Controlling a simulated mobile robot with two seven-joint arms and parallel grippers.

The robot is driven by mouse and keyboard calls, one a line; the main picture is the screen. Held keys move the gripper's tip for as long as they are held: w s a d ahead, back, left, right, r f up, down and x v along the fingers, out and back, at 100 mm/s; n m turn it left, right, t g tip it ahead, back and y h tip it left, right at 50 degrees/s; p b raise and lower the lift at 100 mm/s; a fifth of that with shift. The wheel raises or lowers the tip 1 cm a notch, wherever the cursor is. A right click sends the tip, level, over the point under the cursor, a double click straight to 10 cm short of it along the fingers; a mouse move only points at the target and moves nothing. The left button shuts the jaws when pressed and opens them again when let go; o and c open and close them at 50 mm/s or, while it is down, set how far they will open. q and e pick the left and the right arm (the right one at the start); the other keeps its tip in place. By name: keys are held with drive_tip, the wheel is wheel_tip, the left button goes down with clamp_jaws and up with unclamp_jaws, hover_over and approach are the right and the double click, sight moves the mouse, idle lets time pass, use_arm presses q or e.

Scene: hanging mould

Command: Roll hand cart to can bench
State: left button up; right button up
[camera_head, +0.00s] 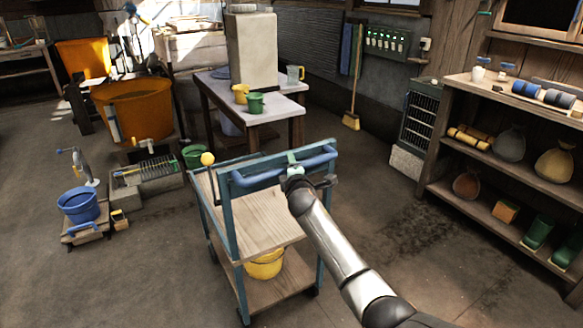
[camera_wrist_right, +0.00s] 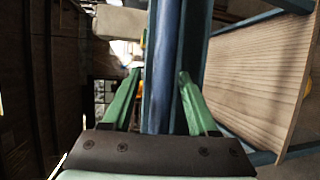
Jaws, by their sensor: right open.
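The hand cart (camera_head: 245,200) has wooden shelves, a blue frame and a blue push handle (camera_head: 262,172) facing me. My right gripper (camera_head: 294,166) is at the right part of this handle. In the right wrist view, its open green fingers (camera_wrist_right: 158,74) stand on either side of the blue bar (camera_wrist_right: 165,40), with gaps showing; firm contact cannot be told. A bench (camera_head: 270,117) with a yellow can (camera_head: 241,93) and a green can (camera_head: 256,103) on it stands just beyond the cart; it may be the can bench. My left gripper is not in view.
A yellow bucket (camera_head: 264,264) sits on the cart's lower shelf. A green bucket (camera_head: 194,156) and a drain grate (camera_head: 148,171) are left of the cart; a blue bucket (camera_head: 78,205) is farther left. Shelving (camera_head: 500,180) stands right. Floor right of the cart is clear.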

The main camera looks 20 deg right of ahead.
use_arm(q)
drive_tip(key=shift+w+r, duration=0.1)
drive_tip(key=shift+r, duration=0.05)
use_arm(e)
drive_tip(key=shift+s, duration=0.1)
drive_tip(key=shift+s+a+r+p, duration=0.2)
drive_tip(key=shift+s+p, duration=0.2)
drive_tip(key=shift+s, duration=0.2)
use_arm(q)
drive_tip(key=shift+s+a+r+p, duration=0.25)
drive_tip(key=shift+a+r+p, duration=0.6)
drive_tip(key=shift+p, duration=0.3)
use_arm(e)
drive_tip(key=v, duration=1.1)
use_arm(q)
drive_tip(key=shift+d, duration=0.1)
use_arm(e)
drive_tip(key=shift+f, duration=0.1)
